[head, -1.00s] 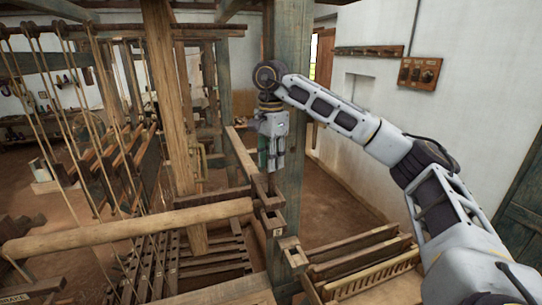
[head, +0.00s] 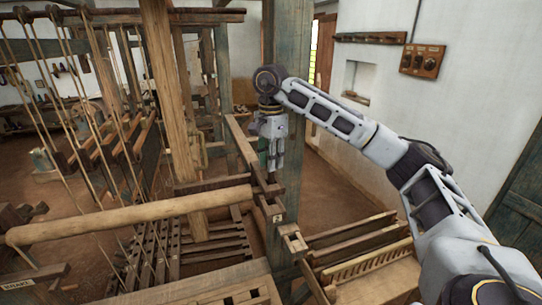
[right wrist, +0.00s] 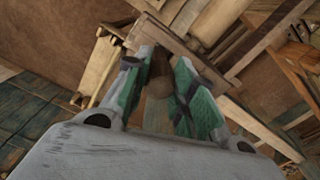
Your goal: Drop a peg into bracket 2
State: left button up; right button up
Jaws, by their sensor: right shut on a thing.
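My right gripper (head: 272,168) points down near the green-grey post, just above the wooden brackets on the loom frame. In the right wrist view its green fingers (right wrist: 158,80) are shut on a brown wooden peg (right wrist: 159,72), which sits between them. In the head view the peg is too hidden by the fingers to make out. A bracket with a small pale label that looks like a 2 (head: 277,212) sits below the gripper at the end of the round beam. The gripper is apart from it in the head view. My left gripper does not show.
Another open wooden bracket (head: 293,241) stands lower and nearer. A thick round beam (head: 130,215) runs in from the left. The upright post (head: 287,210) is close behind the gripper. Slatted wooden frames (head: 365,250) lie at the lower right.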

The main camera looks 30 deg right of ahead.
jog(key=shift+f, duration=2.05)
jog(key=o, duration=1.1)
jog(key=shift+r, duration=0.2)
jog(key=shift+r, duration=5.7)
